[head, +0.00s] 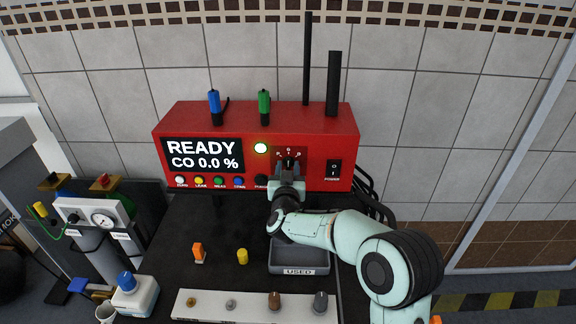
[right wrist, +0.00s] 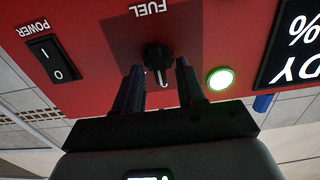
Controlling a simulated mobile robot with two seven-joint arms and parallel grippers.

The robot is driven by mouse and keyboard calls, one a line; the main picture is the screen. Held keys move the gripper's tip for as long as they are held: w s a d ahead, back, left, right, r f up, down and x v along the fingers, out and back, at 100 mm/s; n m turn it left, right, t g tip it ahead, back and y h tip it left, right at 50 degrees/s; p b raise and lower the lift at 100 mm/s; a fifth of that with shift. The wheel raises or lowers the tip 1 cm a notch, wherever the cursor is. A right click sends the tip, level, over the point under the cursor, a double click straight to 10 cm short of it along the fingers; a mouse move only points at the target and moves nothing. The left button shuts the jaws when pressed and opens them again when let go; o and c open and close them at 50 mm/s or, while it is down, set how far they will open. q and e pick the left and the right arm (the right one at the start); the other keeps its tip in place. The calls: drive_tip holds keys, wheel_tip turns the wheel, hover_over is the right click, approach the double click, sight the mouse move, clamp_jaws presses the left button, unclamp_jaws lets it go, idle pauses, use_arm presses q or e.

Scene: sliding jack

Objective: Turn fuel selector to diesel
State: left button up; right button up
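The red analyser box (head: 340,125) stands against the tiled wall. Its black fuel selector knob (head: 289,163) is on a dark plate with letters P, G and D above it. The knob (right wrist: 157,57) also shows in the right wrist view, which is upside down, with the FUEL label beside it. I cannot tell for certain which letter it points to. My right gripper (head: 289,172) is in front of the knob. Its two fingers (right wrist: 159,72) are open, one on each side of the knob, with visible gaps. My left gripper is not in view.
A power switch (head: 333,170) and a lit green lamp (head: 261,148) flank the knob. The screen (head: 203,155) reads READY, CO 0.0 %. Below are a USED tray (head: 299,271), a white strip (head: 250,307) with several small parts, and a yellow plug (head: 242,256).

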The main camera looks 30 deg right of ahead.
drive_tip(key=shift+w+d, duration=0.15)
drive_tip(key=shift+w, duration=0.05)
drive_tip(key=shift+s, duration=0.1)
clamp_jaws()
